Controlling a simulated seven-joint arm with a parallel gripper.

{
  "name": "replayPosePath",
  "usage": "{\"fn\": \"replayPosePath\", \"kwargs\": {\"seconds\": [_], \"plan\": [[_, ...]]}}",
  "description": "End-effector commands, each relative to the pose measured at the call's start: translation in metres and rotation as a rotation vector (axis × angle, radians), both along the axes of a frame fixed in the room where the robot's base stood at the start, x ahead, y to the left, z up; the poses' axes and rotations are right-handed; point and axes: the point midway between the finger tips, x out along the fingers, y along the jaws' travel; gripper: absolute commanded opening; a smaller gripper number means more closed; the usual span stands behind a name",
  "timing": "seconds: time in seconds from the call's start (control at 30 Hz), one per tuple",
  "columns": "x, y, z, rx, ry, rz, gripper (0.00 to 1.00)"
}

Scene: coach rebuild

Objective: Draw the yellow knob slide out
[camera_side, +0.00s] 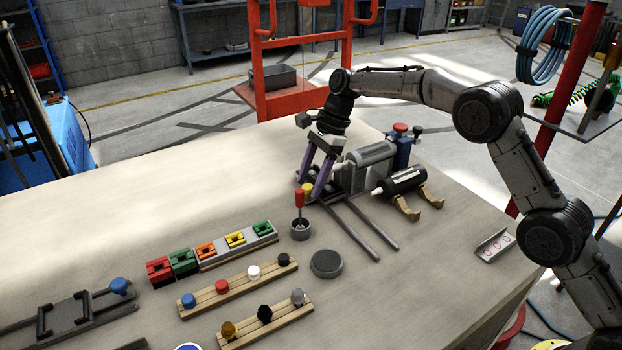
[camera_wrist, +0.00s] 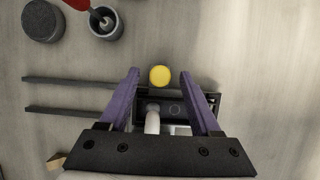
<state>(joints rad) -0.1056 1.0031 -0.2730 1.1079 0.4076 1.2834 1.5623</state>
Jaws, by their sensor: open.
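The yellow knob (camera_wrist: 160,76) shows in the wrist view between and just beyond the fingertips of my gripper (camera_wrist: 159,82). The purple fingers are apart, one on each side of it, with gaps between. In the side view my gripper (camera_side: 313,190) reaches down at the slide mechanism, and the yellow knob (camera_side: 307,188) shows by the fingers. Two dark parallel rails (camera_side: 352,228) run from there toward the front right; they also show in the wrist view (camera_wrist: 70,80). The slide body is mostly hidden by my fingers.
A red-handled tool stands in a grey cup (camera_side: 300,230) close by, with a dark round puck (camera_side: 326,263) near it. A black cylinder (camera_side: 402,181) lies on wooden cradles to the right. Racks of coloured blocks (camera_side: 212,249) and knobs (camera_side: 236,287) stand front left. The table's back left is clear.

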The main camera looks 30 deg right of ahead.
Motion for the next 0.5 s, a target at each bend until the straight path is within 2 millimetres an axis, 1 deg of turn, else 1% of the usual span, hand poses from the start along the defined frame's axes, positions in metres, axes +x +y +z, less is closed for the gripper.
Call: {"fn": "replayPosePath", "kwargs": {"seconds": [0.23,0.37,0.4,0.47,0.5], "plan": [[-0.0001,0.0003,-0.0005,0.000,0.000,0.000,0.64],[-0.0001,0.0002,-0.0004,0.000,0.001,-0.001,0.41],[-0.0001,0.0002,-0.0004,0.000,0.001,0.000,0.34],[-0.0001,0.0002,-0.0004,0.000,0.001,-0.001,0.23],[-0.0001,0.0001,-0.0003,0.000,0.000,-0.001,0.16]]}}
